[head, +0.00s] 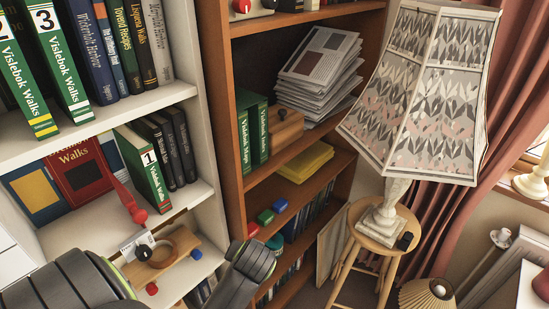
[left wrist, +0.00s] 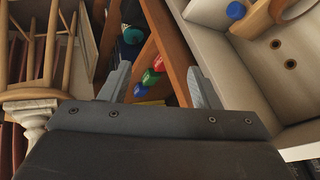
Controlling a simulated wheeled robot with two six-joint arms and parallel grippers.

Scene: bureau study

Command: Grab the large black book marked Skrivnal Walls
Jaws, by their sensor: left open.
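No book in the head view can be read clearly as Skrivnal Walls. My left gripper (left wrist: 158,84) is open and empty in the left wrist view, pointing toward the lower shelves. In the head view my left arm is below the books. My right gripper is not in view.
The white bookcase (head: 205,105) adjoins a brown bookcase (head: 230,140) with papers (head: 318,65) and green books. A wooden stool (head: 362,232) carries a patterned lamp (head: 425,95) at right. Small red, green and blue items (left wrist: 149,77) lie on a brown shelf.

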